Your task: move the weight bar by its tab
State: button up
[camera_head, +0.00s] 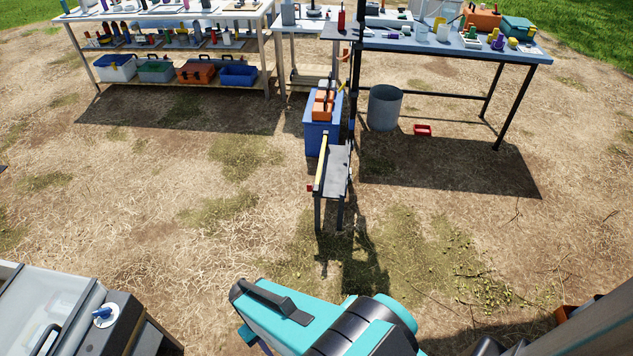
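I cannot pick out the weight bar or its tab with certainty. A long thin yellow strip (322,160) runs along the left edge of a small narrow grey bench (337,178) in the middle of the view. A small red piece (310,188) shows at the bench's near left corner. Whether either belongs to the weight bar is too small to tell. A teal and black part of my arm fills the bottom middle, well short of the bench. My gripper is not in view.
A blue box (322,125) with an orange case (323,104) on it stands behind the bench. A grey bucket (385,107) and red tray (423,130) are under the right table (450,48). A loaded shelf (180,48) stands back left. Open dirt lies in front.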

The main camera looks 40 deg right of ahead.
aim_at(315, 188)
jog(key=i, duration=0.9)
jog(key=u, duration=0.05)
